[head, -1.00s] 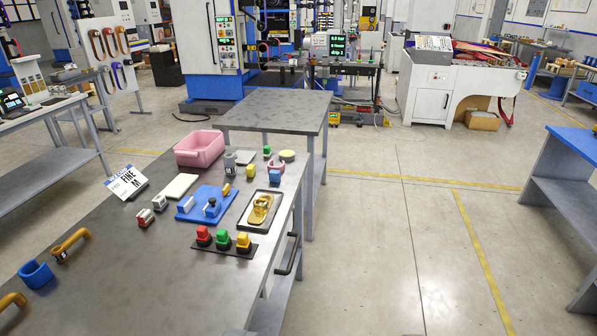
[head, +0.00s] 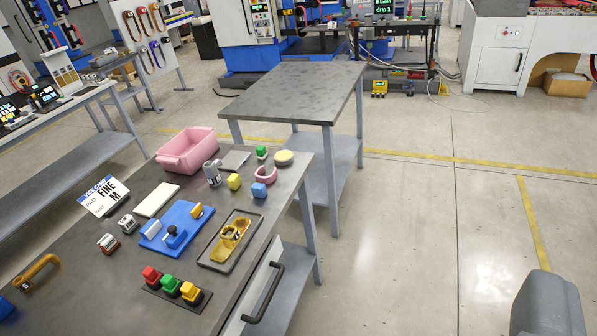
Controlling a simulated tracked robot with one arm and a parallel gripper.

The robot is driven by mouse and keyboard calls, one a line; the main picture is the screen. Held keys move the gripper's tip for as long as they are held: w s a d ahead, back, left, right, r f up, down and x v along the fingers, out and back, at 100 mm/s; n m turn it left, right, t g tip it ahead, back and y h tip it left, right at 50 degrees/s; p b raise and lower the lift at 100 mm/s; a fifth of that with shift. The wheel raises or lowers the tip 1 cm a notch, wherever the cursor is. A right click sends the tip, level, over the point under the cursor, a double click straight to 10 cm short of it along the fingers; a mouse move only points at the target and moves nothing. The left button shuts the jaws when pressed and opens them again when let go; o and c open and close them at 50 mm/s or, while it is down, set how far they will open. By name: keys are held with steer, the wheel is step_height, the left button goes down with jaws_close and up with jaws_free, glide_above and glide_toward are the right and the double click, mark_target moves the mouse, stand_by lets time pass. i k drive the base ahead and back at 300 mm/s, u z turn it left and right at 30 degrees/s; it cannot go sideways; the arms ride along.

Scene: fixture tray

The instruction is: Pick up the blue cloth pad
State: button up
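A small blue block (head: 259,190) stands farther back, by a pink ring-shaped piece (head: 266,174). I cannot tell at this size which blue piece is cloth. A grey rounded shape at the bottom right looks like a part of my arm. My gripper's fingertips are not in view.
A pink bin (head: 187,153) stands at the bench's back. A white pad (head: 157,200), a dark tray (head: 212,264) with a yellow part, and red, green and yellow buttons (head: 171,286) surround the blue piece. A second table (head: 295,92) stands behind. Floor at right is clear.

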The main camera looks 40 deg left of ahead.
mark_target(259, 190)
steer(key=u, duration=0.2)
steer(key=i, duration=1.2)
steer(key=u, duration=1.05)
steer(key=i, duration=0.6)
steer(key=u, duration=0.3)
steer(key=k, duration=0.9)
steer(key=u, duration=0.2)
steer(key=i, duration=0.9)
steer(key=z, duration=0.1)
